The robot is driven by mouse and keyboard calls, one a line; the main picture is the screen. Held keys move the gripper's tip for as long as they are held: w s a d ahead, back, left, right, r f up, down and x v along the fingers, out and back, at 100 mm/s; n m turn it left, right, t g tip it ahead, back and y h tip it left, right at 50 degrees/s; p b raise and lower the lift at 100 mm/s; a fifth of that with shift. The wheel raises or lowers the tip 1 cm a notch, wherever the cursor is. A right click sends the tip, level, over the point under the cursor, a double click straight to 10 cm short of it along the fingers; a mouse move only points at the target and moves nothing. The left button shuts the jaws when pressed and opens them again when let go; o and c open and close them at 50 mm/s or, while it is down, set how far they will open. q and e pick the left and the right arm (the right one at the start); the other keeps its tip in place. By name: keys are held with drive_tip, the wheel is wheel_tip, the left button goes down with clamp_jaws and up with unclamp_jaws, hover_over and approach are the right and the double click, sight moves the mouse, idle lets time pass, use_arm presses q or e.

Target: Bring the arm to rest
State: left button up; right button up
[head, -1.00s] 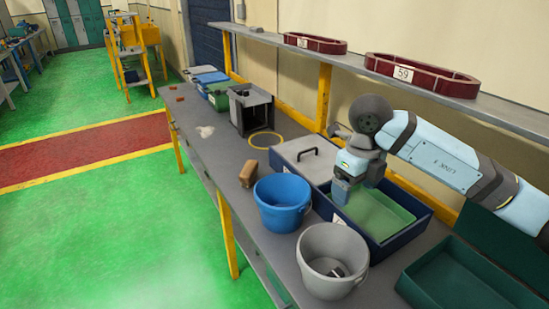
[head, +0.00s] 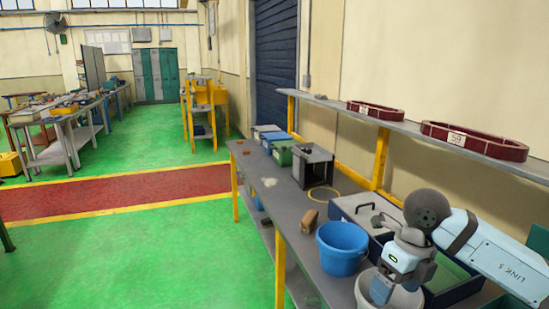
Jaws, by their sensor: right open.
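My right arm comes in from the right edge in the head view. Its gripper (head: 382,288) points down, over or in front of the grey bucket (head: 408,298), and is open. I see nothing between its fingers, though the tips are small and partly blend with the bucket. The blue bucket (head: 341,250) stands just left of the gripper. The green tray (head: 452,272) is behind the wrist and partly hidden by it. My left gripper is out of view.
The workbench (head: 287,215) carries a grey lidded case (head: 352,206), a brown block (head: 309,221), a dark open box (head: 314,168) and several small bins. A shelf with two red rings (head: 474,140) runs above it.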

drive_tip(key=s+a+f+m+g+y+p, duration=0.1)
drive_tip(key=s+a+m+y, duration=0.25)
drive_tip(key=a+y, duration=0.5)
drive_tip(key=s+a+m+y+p, duration=0.15)
drive_tip(key=s+a+y, duration=0.25)
drive_tip(key=a+y, duration=0.5)
drive_tip(key=d+f+m+t+h, duration=0.5)
drive_tip(key=f+m+t, duration=0.3)
drive_tip(key=m, duration=0.5)
drive_tip(key=d+f+m+t+h, duration=0.5)
drive_tip(key=f+m+t+h, duration=0.1)
drive_tip(key=m+t, duration=0.6)
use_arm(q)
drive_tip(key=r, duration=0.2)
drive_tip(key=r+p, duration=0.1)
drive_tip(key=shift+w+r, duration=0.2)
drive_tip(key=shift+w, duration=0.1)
use_arm(e)
drive_tip(key=s+d+f+m+g+h, duration=0.2)
drive_tip(key=s+f+m+g, duration=0.1)
drive_tip(key=s+f, duration=0.3)
drive_tip(key=s+d+f+m+g+h, duration=0.2)
drive_tip(key=s+f+m+g+h, duration=0.1)
drive_tip(key=f, duration=0.6)
drive_tip(key=s+m+g, duration=0.1)
drive_tip(key=s+m, duration=0.1)
drive_tip(key=s, duration=0.1)
drive_tip(key=shift+d+f+g, duration=0.25)
drive_tip(key=shift+f+g, duration=0.05)
drive_tip(key=shift+f, duration=0.05)
